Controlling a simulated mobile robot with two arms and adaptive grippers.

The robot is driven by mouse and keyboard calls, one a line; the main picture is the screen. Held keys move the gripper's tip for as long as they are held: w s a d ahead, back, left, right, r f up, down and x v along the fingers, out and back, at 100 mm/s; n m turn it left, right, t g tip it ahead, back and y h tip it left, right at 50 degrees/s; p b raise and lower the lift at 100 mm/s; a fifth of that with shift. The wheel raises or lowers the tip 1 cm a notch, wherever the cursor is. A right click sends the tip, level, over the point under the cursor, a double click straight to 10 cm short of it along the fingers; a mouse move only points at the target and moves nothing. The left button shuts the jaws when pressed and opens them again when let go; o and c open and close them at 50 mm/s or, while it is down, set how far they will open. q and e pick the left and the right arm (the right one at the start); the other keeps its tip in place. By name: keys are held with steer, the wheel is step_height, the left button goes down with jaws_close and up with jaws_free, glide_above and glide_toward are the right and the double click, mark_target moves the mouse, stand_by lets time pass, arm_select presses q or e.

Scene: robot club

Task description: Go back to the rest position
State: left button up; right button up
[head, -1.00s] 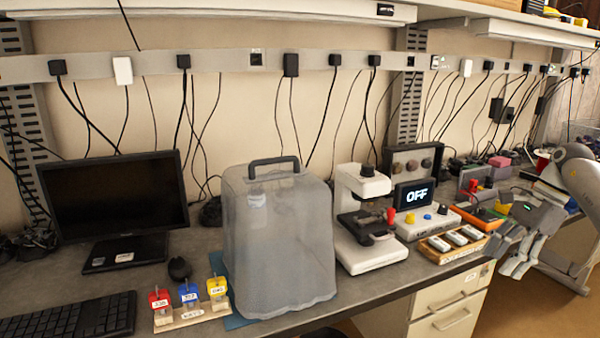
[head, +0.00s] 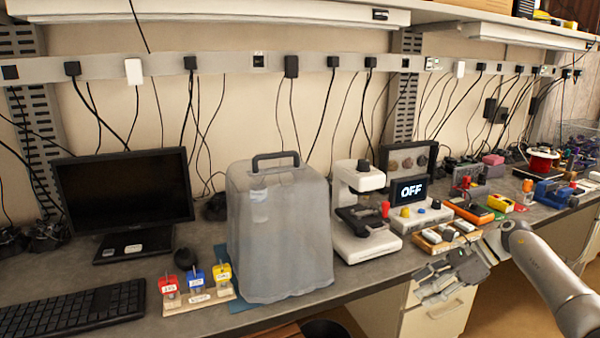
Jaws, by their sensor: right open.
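My right gripper (head: 440,283) is at the right in the head view, in front of the bench's front edge and the white drawers. It points left, its fingers are apart, and nothing shows between them. My right arm comes in from the lower right corner. My left gripper is not in view.
A wooden tray (head: 450,238) with white pieces lies close behind my right gripper. The floor (head: 492,305) beside the drawers is clear.

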steer(key=a+f+m+t+y, duration=0.25)
steer(key=a+f+m, duration=0.35)
steer(key=f, duration=0.4)
steer(key=a+f+m+t+y, duration=0.1)
steer(key=a+f+m+t, duration=0.3)
steer(key=f+m, duration=0.55)
steer(key=s+d+f+m+t+h, duration=0.1)
steer(key=s+f+m+h, duration=0.1)
steer(key=s+f+m, duration=0.4)
steer(key=s+d+f+m+t+h, duration=0.1)
steer(key=s+f+m+h, duration=0.2)
steer(key=f, duration=0.5)
steer(key=s+d+f+m+t+h, duration=0.1)
steer(key=s+f+m+h, duration=0.15)
steer(key=f+m, duration=0.4)
steer(key=s+d+f+m+g+h, duration=0.15)
steer(key=s+f+m, duration=0.35)
steer(key=s, duration=0.6)
steer(key=s+f+m+g+h, duration=0.2)
steer(key=s+f+m+g, duration=0.15)
steer(key=s+f, duration=0.6)
steer(key=s+f+m+g+h, duration=0.15)
steer(key=s+f+m, duration=0.3)
steer(key=s, duration=0.85)
steer(key=s+a+f+m+g, duration=0.1)
steer(key=s+f+m+g, duration=0.1)
steer(key=s, duration=1.2)
steer(key=shift+m+g, duration=0.9)
steer(key=shift+g, duration=0.1)
steer(key=shift+c, duration=0.2)
